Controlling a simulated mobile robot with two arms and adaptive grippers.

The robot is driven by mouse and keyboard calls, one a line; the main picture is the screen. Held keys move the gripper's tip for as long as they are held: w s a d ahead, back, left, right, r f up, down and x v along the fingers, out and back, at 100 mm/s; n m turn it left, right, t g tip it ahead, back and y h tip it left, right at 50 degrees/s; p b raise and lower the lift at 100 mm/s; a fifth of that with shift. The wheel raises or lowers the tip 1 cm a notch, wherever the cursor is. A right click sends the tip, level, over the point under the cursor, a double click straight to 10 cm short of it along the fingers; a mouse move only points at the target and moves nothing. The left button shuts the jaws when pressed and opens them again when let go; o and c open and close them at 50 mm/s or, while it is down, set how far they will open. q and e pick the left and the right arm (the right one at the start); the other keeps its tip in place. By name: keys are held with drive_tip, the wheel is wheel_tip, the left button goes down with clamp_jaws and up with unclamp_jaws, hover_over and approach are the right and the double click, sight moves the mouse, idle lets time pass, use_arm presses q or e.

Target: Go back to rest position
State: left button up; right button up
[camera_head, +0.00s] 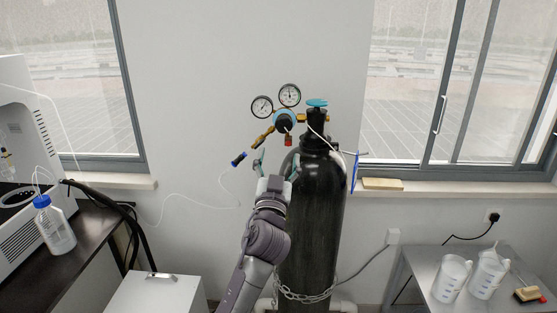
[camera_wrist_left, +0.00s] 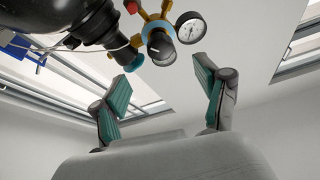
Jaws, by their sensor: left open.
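My left gripper (camera_head: 276,167) is raised in front of the black gas cylinder (camera_head: 320,215), with its fingers pointing up. It is open and empty, and its two green-padded fingers stand apart in the left wrist view (camera_wrist_left: 165,92). The regulator (camera_head: 285,122) with two round gauges is just above the gripper, at the cylinder's neck. The regulator also shows past the fingertips in the left wrist view (camera_wrist_left: 158,42). I cannot tell whether any finger touches the cylinder. My right gripper is not in view.
A blue-capped bottle (camera_head: 56,226) stands on the dark bench (camera_head: 92,226) at left, beside a white machine (camera_head: 22,130). A white box (camera_head: 155,295) is at lower left. A metal table (camera_head: 425,265) at right holds two beakers (camera_head: 452,278) (camera_head: 487,275). A chain (camera_head: 305,296) crosses the cylinder low down.

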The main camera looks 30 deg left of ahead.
use_arm(q)
drive_tip(key=shift+f, duration=0.1)
idle(0.4)
